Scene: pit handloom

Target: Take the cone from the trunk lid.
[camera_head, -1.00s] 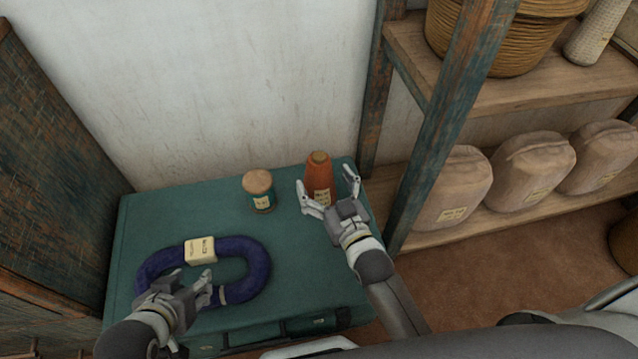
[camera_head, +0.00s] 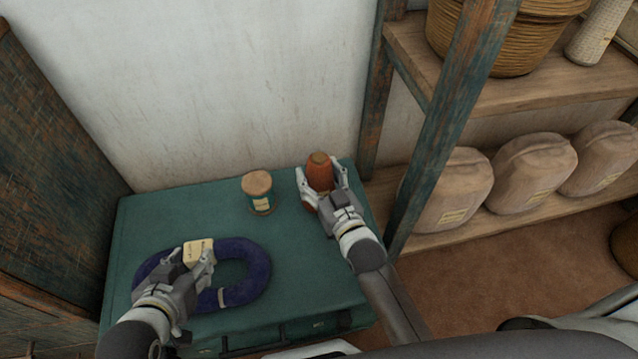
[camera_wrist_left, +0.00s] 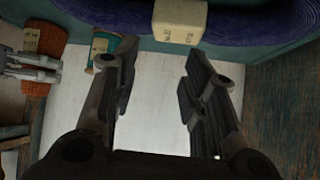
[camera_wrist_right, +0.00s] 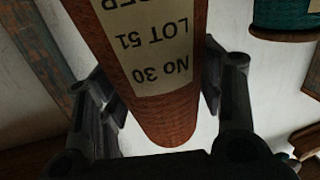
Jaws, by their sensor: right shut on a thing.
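The orange-brown cone (camera_head: 319,172) stands upright on the green trunk lid (camera_head: 180,215), near its back right corner. In the right wrist view the cone (camera_wrist_right: 160,100) fills the space between the fingers, and its pale label reads "LOT 51" and "No 30". My right gripper (camera_head: 324,190) is shut on the cone, with a finger on each side. My left gripper (camera_head: 194,265) is over the blue skein on the lid. In the left wrist view its fingers (camera_wrist_left: 155,85) are spread with nothing between them.
A green spool (camera_head: 259,192) with a wooden top stands left of the cone. The dark blue skein (camera_head: 250,270) with a cream label lies at the front left. A wooden shelf post (camera_head: 432,140) rises right of the trunk, with wrapped bundles (camera_head: 455,190) behind it.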

